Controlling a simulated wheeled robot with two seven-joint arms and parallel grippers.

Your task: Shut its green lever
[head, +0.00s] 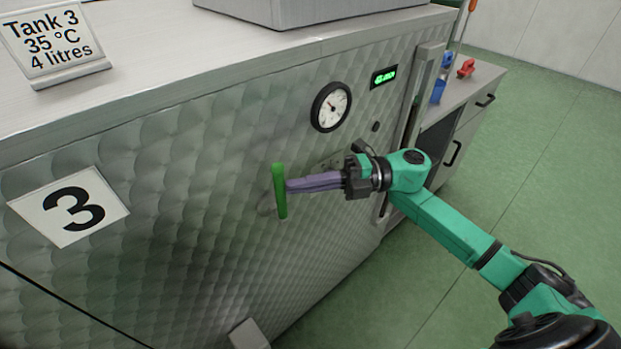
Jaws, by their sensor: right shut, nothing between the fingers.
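The green lever (279,190) is on the front of the quilted metal tank, right of the number 3 plate (70,207). It stands nearly upright in the picture. My right gripper (289,185) comes in from the right with its purple fingers together and nothing between them. Its fingertips are at the right side of the lever, at about mid-height; I cannot tell whether they touch it. My left gripper is not in view.
A dial gauge (331,107) and a small green display (384,77) sit above my right gripper. A sign reading Tank 3, 35 °C, 4 litres (55,42) stands on the tank top. A drawer cabinet (462,140) stands beyond. Green floor at right is clear.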

